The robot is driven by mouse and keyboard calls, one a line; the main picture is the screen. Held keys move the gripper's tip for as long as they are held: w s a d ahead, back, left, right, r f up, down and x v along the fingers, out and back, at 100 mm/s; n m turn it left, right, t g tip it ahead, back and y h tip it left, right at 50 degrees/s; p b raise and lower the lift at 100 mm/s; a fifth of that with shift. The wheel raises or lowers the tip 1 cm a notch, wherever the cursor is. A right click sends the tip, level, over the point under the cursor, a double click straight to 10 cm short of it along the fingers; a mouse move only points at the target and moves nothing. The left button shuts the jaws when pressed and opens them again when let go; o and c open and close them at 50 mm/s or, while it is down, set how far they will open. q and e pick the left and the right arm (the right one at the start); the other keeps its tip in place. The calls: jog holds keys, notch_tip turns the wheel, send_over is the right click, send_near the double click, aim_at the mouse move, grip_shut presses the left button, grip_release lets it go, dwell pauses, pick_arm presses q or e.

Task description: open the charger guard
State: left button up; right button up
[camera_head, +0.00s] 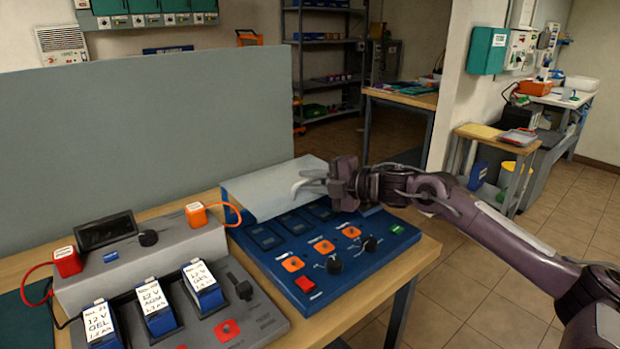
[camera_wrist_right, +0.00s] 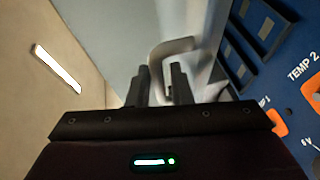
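The charger guard (camera_head: 262,190) is a pale, whitish panel over the back part of the blue charger (camera_head: 385,245). It also shows in the right wrist view (camera_wrist_right: 110,30). It looks tilted, but I cannot tell exactly how far it is raised. Its light handle (camera_head: 303,184) is a bent loop, seen in the right wrist view (camera_wrist_right: 176,46). My right gripper (camera_head: 318,184) reaches in from the right at the handle. In the right wrist view its two fingers (camera_wrist_right: 160,85) stand close together with one handle leg between them, shut on it. My left gripper is out of view.
A grey charger unit (camera_head: 130,270) with several labelled batteries stands to the left on the wooden table (camera_head: 185,208). A grey screen (camera_head: 150,120) rises behind. The blue panel carries knobs, orange sockets and a red switch (camera_head: 305,284). Floor is open at right.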

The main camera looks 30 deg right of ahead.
jog(key=shift+w+a, duration=0.15)
jog(key=shift+w, duration=0.05)
grip_shut()
dwell(0.3)
